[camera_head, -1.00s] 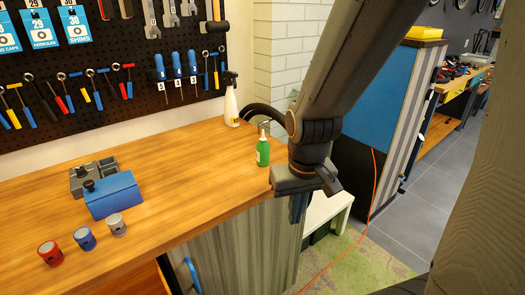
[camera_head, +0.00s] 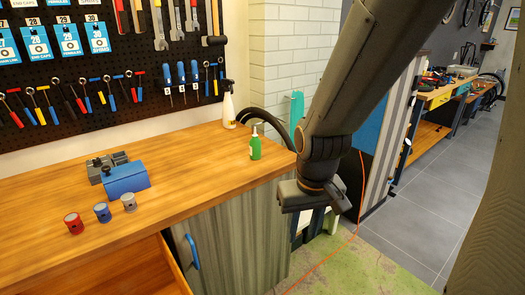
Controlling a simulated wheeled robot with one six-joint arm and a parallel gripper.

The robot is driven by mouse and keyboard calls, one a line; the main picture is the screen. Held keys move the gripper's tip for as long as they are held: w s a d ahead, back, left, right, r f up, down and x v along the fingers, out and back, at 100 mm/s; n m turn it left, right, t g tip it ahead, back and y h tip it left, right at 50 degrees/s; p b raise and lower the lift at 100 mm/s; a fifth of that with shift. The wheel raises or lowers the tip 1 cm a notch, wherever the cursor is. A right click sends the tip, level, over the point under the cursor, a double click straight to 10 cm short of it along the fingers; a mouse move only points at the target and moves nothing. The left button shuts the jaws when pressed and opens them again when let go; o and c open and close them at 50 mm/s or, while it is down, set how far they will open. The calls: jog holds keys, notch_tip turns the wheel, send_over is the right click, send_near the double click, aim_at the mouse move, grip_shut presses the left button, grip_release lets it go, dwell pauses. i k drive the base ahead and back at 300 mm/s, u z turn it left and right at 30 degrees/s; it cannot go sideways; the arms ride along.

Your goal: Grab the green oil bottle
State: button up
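The green oil bottle (camera_head: 255,147) stands upright on the wooden workbench (camera_head: 190,165), near its right end. It has a pale nozzle and a small label. My gripper (camera_head: 314,212) hangs at the end of my dark arm, to the right of the bottle and lower in the picture, past the bench's right edge. It is apart from the bottle. Its fingers are seen at an angle that does not show whether they are open or shut.
A white spray bottle (camera_head: 229,108) stands behind the green one. A blue box (camera_head: 126,180) and red, blue and grey tins are at the left of the bench. A grey cabinet door (camera_head: 235,240) is below. An orange cord (camera_head: 325,260) lies on the floor.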

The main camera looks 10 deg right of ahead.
aim_at(255, 143)
jog(key=z, duration=1.45)
jog(key=i, duration=1.3)
jog(key=u, duration=2.5)
